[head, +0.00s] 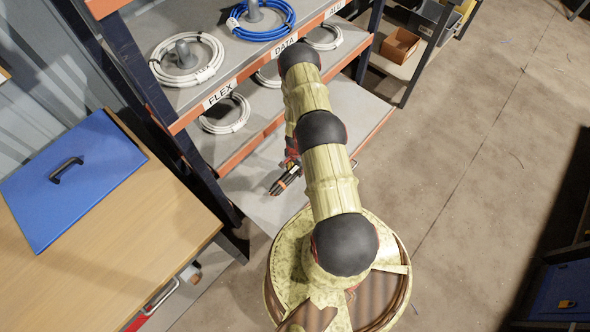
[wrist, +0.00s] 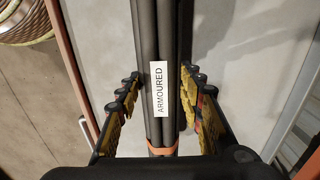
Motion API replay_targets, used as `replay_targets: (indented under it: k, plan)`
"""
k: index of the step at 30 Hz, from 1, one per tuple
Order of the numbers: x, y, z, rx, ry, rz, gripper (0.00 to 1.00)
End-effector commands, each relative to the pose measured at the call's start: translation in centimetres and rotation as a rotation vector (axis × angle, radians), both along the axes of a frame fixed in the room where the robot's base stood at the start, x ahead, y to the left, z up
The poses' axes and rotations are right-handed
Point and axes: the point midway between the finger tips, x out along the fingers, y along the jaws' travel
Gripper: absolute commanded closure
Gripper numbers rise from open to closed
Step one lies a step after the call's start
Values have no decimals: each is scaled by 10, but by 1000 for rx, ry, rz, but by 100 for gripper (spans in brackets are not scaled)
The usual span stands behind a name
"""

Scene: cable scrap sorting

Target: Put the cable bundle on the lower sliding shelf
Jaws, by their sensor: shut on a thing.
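The cable bundle (wrist: 172,40) is a set of straight black cables with a white ARMOURED label and an orange band. In the head view its end (head: 284,182) shows below my arm. My gripper (wrist: 160,82) is shut on it, with a finger on each side; in the head view it is mostly hidden behind my arm. The lower sliding shelf (head: 259,207) is a grey board with an orange front edge, low in the rack and standing out past the shelves above. The bundle is over it; I cannot tell whether they touch. The wrist view shows its grey surface (wrist: 235,40).
Upper shelves hold white cable coils (head: 187,59) and a blue coil (head: 262,19), with labels FLEX and DATA. A wooden table (head: 150,225) with a blue lid (head: 72,180) stands left. An orange-brown bin (head: 400,46) is at the back.

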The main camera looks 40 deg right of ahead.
Motion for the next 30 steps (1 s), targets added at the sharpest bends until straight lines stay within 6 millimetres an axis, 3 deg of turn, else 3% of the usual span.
replay_targets:
  k: [6,19,20,30]
  plan:
    - [1,-1,-28,-1,-2,-1,100]
    - [2,-2,-32,-2,-3,-1,100]
    - [0,0,-33,0,0,0,62]
    - [0,0,-33,0,0,-1,45]
